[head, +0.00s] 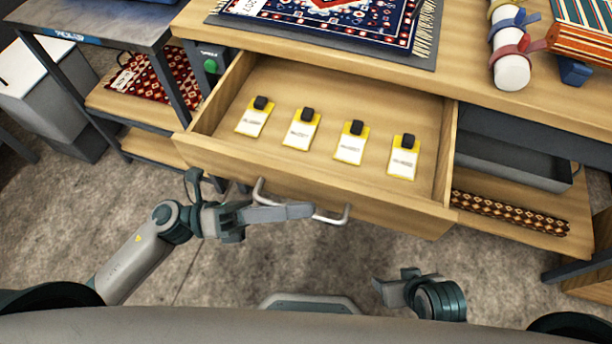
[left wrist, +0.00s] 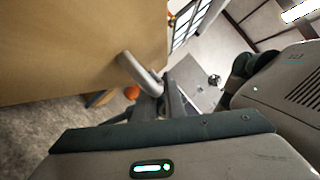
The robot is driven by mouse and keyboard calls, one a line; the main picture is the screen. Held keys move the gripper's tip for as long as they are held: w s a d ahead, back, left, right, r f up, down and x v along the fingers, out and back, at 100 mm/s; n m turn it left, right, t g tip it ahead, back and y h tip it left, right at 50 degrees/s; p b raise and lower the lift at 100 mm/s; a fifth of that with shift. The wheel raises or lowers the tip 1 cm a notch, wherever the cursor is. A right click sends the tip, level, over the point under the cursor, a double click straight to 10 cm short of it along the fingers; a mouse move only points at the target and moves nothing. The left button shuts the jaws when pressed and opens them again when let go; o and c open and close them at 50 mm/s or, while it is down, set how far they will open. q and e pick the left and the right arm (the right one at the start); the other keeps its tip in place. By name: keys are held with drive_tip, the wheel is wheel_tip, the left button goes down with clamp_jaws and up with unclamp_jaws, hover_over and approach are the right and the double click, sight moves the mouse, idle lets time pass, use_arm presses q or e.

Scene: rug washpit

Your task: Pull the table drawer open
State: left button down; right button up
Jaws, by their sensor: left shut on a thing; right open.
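The wooden table drawer (head: 310,182) is pulled well out from under the table top, and its inside shows. Several yellow-and-white tags with black clips, such as this tag (head: 351,143), lie in a row on its floor. A grey bar handle (head: 330,216) is on the drawer front. My left gripper (head: 285,212) is at the handle and shut on it. The left wrist view shows the handle (left wrist: 138,74) running into the jaws, beside the drawer front (left wrist: 80,45). My right gripper (head: 395,285) is open and empty, low in front of the drawer and apart from it.
A grey tray (head: 510,160) and a rolled rug (head: 510,213) are on the right-hand shelving. Bare floor (head: 250,265) lies between my base and the drawer.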

use_arm(q)
drive_tip(key=shift+s+a, duration=0.2)
drive_tip(key=shift+s, duration=0.5)
drive_tip(key=shift+s+a, duration=0.2)
drive_tip(key=shift+s, duration=0.5)
use_arm(e)
drive_tip(key=shift+s+f, duration=0.1)
drive_tip(key=shift+s, duration=0.1)
use_arm(q)
drive_tip(key=c, duration=1.8)
unclamp_jaws()
drive_tip(key=shift+c, duration=0.2)
drive_tip(key=shift+a, duration=0.1)
drive_tip(key=b+v, duration=0.2)
drive_tip(key=v, duration=1.5)
drive_tip(key=shift+b, duration=0.4)
use_arm(e)
drive_tip(key=w+a, duration=0.1)
drive_tip(key=a+t+y, duration=0.1)
drive_tip(key=w+a+t, duration=0.1)
drive_tip(key=shift+w+a, duration=0.3)
use_arm(q)
drive_tip(key=shift+w+a, duration=0.1)
drive_tip(key=shift+a, duration=0.05)
use_arm(e)
drive_tip(key=shift+s, duration=0.15)
